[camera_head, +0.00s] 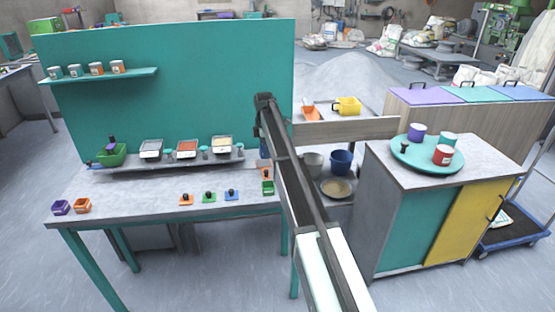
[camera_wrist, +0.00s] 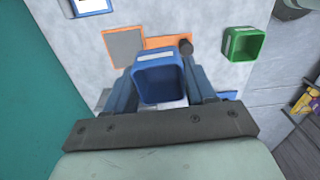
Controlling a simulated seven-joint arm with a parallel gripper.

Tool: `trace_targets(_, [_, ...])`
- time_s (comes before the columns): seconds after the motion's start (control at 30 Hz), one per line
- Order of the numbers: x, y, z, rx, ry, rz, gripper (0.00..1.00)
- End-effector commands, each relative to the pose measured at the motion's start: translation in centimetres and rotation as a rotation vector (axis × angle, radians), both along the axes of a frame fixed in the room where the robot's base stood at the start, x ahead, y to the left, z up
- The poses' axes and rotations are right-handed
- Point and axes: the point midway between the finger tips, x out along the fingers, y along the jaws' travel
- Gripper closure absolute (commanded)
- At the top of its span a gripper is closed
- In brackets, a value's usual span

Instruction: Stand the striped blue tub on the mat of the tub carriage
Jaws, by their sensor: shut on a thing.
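My gripper (camera_wrist: 160,80) is shut on a blue tub (camera_wrist: 163,82), seen from above with its open mouth toward the wrist camera.
A green tub (camera_wrist: 243,44) stands right of the carriage; it also shows at the bench's right end (camera_head: 267,188). Orange (camera_head: 186,200), green (camera_head: 208,197) and blue (camera_head: 231,194) knobbed pieces lie on the bench. Purple (camera_head: 61,207) and orange (camera_head: 83,205) tubs stand left. The bench's middle is clear.

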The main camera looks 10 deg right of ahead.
Motion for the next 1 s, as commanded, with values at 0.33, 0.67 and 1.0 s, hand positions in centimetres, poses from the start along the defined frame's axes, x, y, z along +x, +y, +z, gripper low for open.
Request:
trace_targets(0.33, [5.5, 0.3, 0.1, 0.000, -0.031, -0.076, 0.75])
trace_targets(0.67, [5.4, 0.3, -1.6, 0.001, -0.029, -0.079, 0.75])
trace_targets(1.0, [5.4, 0.3, -4.5, 0.001, -0.029, -0.078, 0.75])
